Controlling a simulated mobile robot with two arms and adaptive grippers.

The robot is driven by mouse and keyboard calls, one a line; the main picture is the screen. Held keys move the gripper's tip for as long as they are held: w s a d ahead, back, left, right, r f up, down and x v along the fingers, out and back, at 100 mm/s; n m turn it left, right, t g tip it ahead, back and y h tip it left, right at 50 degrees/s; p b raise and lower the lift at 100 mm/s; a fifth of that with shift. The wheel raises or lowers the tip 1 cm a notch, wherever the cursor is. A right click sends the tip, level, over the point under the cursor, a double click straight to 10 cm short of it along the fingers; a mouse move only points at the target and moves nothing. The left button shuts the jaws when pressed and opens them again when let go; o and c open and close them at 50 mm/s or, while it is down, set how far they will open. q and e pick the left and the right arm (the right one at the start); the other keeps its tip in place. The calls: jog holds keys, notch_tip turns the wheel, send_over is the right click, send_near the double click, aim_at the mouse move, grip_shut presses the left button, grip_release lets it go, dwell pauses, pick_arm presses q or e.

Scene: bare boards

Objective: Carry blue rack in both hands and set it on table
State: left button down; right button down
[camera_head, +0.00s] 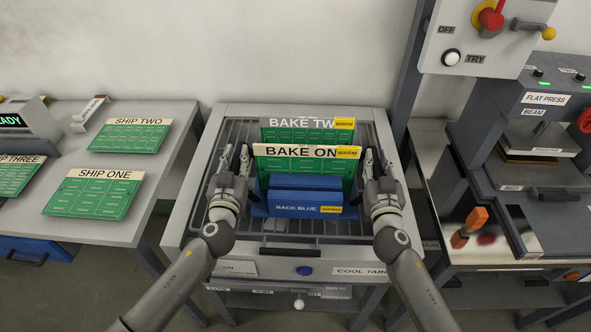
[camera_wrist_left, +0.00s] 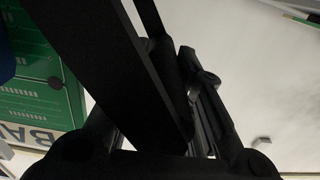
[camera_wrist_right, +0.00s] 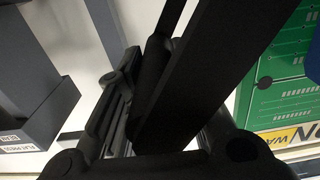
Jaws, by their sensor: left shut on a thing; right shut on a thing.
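The blue rack (camera_head: 306,197), labelled RACK BLUE, is upright over the slatted top of the cool table (camera_head: 190,218). I cannot tell whether its base touches the slats. It holds two upright green boards, BAKE ONE (camera_head: 305,164) in front and BAKE TWO (camera_head: 290,134) behind, each with a yellow WARM tag. My left gripper (camera_head: 235,162) is shut at the rack's left side, my right gripper (camera_head: 378,165) at its right side.
A left bench (camera_head: 165,180) carries boards SHIP ONE (camera_head: 92,195), SHIP TWO (camera_head: 130,137) and SHIP THREE (camera_head: 15,178). At right stand the flat press (camera_head: 535,125) and an orange-handled tool (camera_head: 470,226). A grey post (camera_head: 405,75) with a switch panel (camera_head: 480,45) rises behind right.

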pick_arm(q)
jog(key=c, duration=1.5)
grip_release()
jog(key=shift+a, duration=0.2)
pick_arm(e)
jog(key=c, duration=1.5)
grip_release()
jog(key=shift+d, duration=0.15)
pick_arm(q)
jog(key=shift+o, duration=1.2)
jog(key=shift+d, duration=0.1)
pick_arm(e)
jog(key=shift+o, duration=1.2)
pick_arm(q)
jog(key=s, duration=1.2)
pick_arm(e)
jog(key=shift+s, duration=0.1)
jog(key=s, duration=1.2)
pick_arm(q)
jog(key=shift+s, duration=0.1)
